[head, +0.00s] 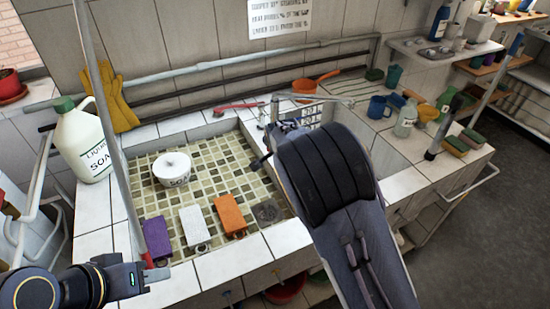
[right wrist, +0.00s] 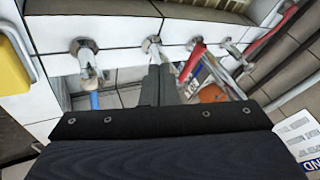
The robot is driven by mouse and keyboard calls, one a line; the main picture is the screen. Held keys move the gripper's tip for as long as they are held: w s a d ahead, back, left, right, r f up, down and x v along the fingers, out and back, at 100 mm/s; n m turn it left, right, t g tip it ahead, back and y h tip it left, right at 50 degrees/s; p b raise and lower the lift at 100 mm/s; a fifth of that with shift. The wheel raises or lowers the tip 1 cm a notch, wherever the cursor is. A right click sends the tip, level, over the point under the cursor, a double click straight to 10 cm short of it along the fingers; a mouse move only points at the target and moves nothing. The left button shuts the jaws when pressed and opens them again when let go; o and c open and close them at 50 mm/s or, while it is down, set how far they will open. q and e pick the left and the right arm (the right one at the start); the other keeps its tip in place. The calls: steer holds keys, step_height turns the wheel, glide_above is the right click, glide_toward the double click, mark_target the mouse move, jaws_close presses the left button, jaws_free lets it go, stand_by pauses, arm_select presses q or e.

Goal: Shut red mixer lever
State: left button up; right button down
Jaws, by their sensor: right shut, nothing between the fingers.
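In the right wrist view, a row of pipe fittings comes out of a tiled front. A red lever (right wrist: 193,62) hangs at a slant from one fitting, right of the middle. My right gripper (right wrist: 162,78) is shut and empty, its dark fingers just left of the red lever. I cannot tell whether they touch it. In the head view my right arm bends down in front of the sink, and its gripper is hidden. My left gripper (head: 150,275) is low at the left, over the front sink edge; its opening cannot be made out.
A blue-handled fitting (right wrist: 95,98) is left of the right gripper. An orange-red bowl (right wrist: 212,93) lies below; a red bowl (head: 284,291) shows under the counter. The sink holds a white pot (head: 172,170) and coloured blocks. A soap jug (head: 82,142) stands left.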

steer(key=a+b+v, duration=0.1)
steer(key=v, duration=0.7)
steer(key=shift+w+a+r, duration=0.15)
steer(key=shift+w+r, duration=0.05)
steer(key=shift+r, duration=0.3)
steer(key=s+d+n+g+y, duration=0.1)
steer(key=s+d+g+y, duration=0.25)
steer(key=s+d, duration=0.8)
steer(key=s+d+n+t, duration=0.1)
steer(key=s+d+n, duration=0.1)
steer(key=s, duration=0.9)
steer(key=s+d+n+t, duration=0.1)
steer(key=s+d+n, duration=0.2)
steer(key=s, duration=0.9)
steer(key=shift+r+n+y, duration=0.35)
steer(key=shift+n, duration=0.75)
steer(key=shift+w+d, duration=0.1)
